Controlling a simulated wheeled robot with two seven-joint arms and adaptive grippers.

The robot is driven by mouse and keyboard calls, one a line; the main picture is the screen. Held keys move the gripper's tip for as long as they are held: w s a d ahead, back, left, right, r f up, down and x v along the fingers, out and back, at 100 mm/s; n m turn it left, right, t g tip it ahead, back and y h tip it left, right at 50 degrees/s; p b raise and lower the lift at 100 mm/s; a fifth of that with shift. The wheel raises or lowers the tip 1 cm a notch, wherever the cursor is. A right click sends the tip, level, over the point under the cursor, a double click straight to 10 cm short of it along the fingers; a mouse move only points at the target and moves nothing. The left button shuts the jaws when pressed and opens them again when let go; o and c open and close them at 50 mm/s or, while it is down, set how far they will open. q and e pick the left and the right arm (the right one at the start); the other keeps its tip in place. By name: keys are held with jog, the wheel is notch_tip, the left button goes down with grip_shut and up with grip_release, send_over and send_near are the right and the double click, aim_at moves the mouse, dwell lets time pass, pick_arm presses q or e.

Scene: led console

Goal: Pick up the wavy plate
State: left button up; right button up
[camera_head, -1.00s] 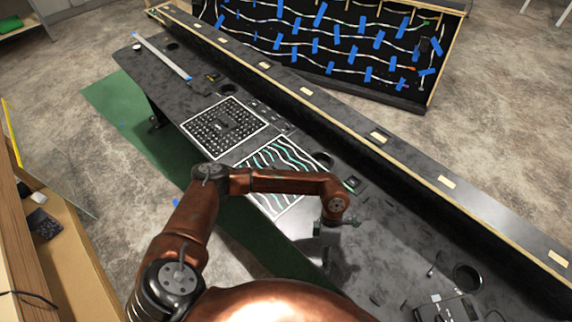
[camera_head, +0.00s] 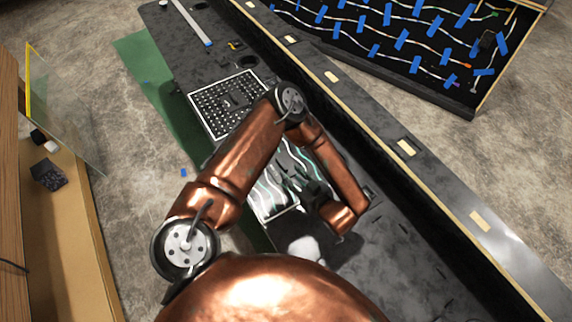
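The wavy plate (camera_head: 266,194) has a white border and wavy white and green lines on black. It lies on the dark console, and my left arm hides much of it. My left gripper (camera_head: 308,186) is a dark shape over the plate's right part, below the copper forearm. Its fingers blend with the dark surface, so I cannot tell whether they are open or shut, or whether they touch the plate. My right gripper is not in view.
A square plate with a dot grid (camera_head: 215,107) lies on the console just beyond the wavy plate. A long raised black ledge (camera_head: 372,120) runs along the console's right side. A board with blue tape strips (camera_head: 400,40) stands behind it.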

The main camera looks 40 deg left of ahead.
aim_at(283, 164)
pick_arm(q)
jog(key=x, duration=0.3)
jog(key=shift+a+f+b, duration=0.1)
jog(key=shift+f+b, duration=0.05)
jog(key=shift+b, duration=0.25)
jog(key=x, duration=0.3)
jog(key=shift+a+b, duration=0.1)
jog(key=shift+b, duration=0.3)
jog(key=c, duration=0.6)
grip_shut()
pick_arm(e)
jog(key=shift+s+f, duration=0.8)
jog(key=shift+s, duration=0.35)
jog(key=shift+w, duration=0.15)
